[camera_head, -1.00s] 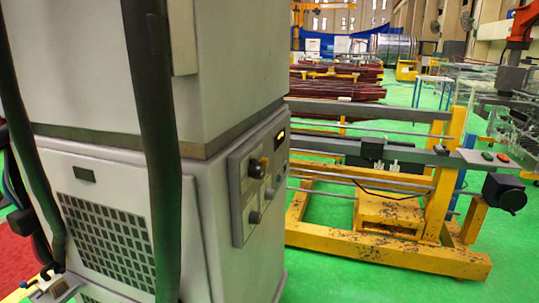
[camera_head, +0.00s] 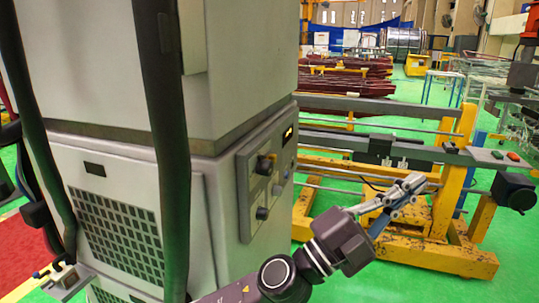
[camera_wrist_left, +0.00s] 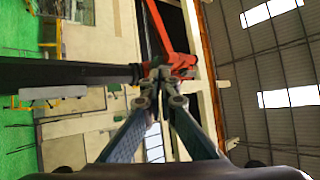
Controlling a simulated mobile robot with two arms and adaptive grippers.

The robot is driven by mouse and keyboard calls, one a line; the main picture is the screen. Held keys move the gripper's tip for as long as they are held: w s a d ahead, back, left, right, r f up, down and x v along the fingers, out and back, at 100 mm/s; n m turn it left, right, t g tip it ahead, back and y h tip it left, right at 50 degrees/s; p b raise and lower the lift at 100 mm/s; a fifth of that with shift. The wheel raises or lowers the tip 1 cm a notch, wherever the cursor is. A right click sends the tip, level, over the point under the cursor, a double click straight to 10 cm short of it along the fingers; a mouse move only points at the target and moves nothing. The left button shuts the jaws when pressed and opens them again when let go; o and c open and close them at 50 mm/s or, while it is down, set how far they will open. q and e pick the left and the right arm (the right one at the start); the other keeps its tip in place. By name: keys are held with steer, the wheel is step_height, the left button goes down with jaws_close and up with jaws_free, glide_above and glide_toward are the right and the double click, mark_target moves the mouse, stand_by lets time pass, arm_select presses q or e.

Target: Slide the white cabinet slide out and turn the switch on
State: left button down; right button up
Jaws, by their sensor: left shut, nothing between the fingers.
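The white-grey cabinet (camera_head: 222,75) fills the left half of the head view. A panel (camera_head: 245,200) on its right-hand face carries black knobs, the upper one (camera_head: 264,165) large, and a small lit display (camera_head: 288,134). I cannot tell which part is the cabinet slide; no drawer shows pulled out. My left gripper (camera_head: 412,187) is to the right of the panel, apart from the cabinet, in front of the yellow frame in the picture. It is shut and empty; its fingertips meet in the left wrist view (camera_wrist_left: 158,75). My right gripper is not in view.
A yellow-framed machine (camera_head: 440,245) with grey rails stands right of the cabinet. Dark hoses (camera_head: 160,130) hang in front of the cabinet. Dark red stacked parts (camera_head: 345,85) lie behind on the green floor (camera_head: 440,85). A red mat (camera_head: 30,250) lies at the left.

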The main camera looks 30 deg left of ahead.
arm_select(q)
steer(key=s+d+f+m+g+h, duration=0.1)
steer(key=s+d+m+g+h, duration=0.2)
steer(key=d+m+g, duration=0.75)
steer(key=w+a+f+m+g+y, duration=0.1)
steer(key=w+a+f+m+y, duration=0.2)
steer(key=a, duration=0.2)
steer(key=w+a+f+m+y, duration=0.3)
steer(key=a+m, duration=0.1)
steer(key=a, duration=0.2)
steer(key=w+a+r+n+t+y, duration=0.15)
steer(key=a+y, duration=0.25)
steer(key=a, duration=0.5)
steer(key=w+a+n+y, duration=0.1)
steer(key=w+a+y, duration=0.2)
steer(key=a, duration=0.5)
steer(key=s+a+r+n+y, duration=0.1)
steer(key=a+r+n+y, duration=0.1)
steer(key=a, duration=0.6)
steer(key=a+r+n+y, duration=0.2)
steer(key=a+y, duration=0.3)
steer(key=a, duration=0.4)
steer(key=shift+s+a+r, duration=0.3)
steer(key=shift+s, duration=0.05)
